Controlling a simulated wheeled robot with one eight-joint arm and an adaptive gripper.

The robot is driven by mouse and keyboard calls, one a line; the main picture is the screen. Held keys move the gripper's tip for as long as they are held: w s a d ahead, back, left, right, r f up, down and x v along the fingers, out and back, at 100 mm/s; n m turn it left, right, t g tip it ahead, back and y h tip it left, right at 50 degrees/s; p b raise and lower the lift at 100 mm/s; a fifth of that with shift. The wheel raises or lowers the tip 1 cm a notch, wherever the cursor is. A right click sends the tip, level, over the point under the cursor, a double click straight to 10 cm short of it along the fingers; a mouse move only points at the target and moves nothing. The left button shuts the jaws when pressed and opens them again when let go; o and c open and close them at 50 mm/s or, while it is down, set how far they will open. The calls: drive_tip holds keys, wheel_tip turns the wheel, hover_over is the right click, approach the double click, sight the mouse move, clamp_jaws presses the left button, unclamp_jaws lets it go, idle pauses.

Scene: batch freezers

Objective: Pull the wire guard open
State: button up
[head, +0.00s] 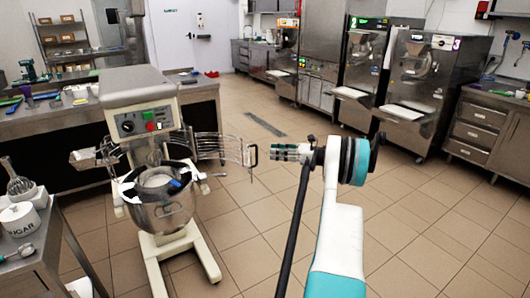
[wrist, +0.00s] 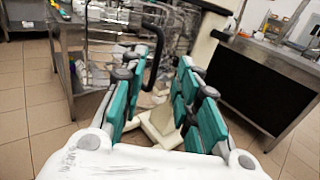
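A mixer (head: 140,105) with a cream body stands left of centre in the head view, its steel bowl (head: 165,210) below the head. The wire guard (head: 225,147) stands out to the right of the bowl, with an upright dark handle (head: 254,156) at its end. It also shows in the wrist view (wrist: 115,40), beyond the fingers. My gripper (head: 276,152) is just right of the handle, apparently with a small gap. In the wrist view its teal fingers (wrist: 168,75) are apart with nothing clearly held. The handle's exact place between the fingers is hard to tell.
A steel table (head: 40,250) with a sugar jar (head: 20,221) is at the front left. A long counter (head: 60,118) stands behind the mixer. Batch freezers (head: 425,85) line the back right. The tiled floor (head: 430,215) right of my arm is clear.

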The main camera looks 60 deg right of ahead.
drive_tip(key=shift+v, duration=1.6)
